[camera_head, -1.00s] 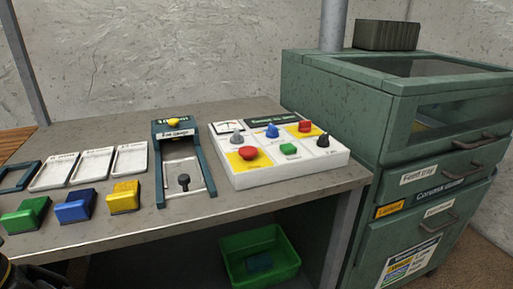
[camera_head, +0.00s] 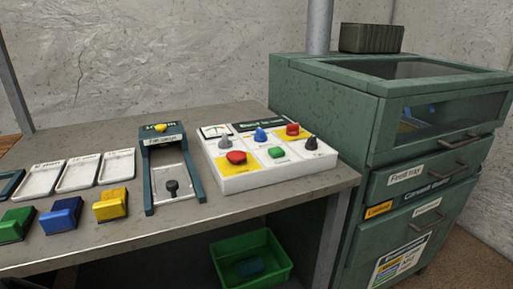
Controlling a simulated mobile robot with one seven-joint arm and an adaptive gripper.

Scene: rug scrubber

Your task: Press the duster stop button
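A white control panel (camera_head: 262,177) lies on the grey bench near its right end. It carries a large red button (camera_head: 236,158) on a yellow patch at the front left and another red control (camera_head: 292,129) on yellow at the back right. A green button (camera_head: 277,152), a blue knob (camera_head: 261,134), a grey knob (camera_head: 224,142) and a black knob (camera_head: 311,143) share its top. The small labels are too blurred to tell which control is the duster stop. My gripper is not in view.
A dark teal frame (camera_head: 149,192) with a yellow knob stands left of the panel. Yellow (camera_head: 110,205), blue (camera_head: 61,216) and green blocks (camera_head: 16,224) and white trays (camera_head: 80,173) lie farther left. A green cabinet (camera_head: 322,123) adjoins the bench's right. A green bin (camera_head: 250,280) sits below.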

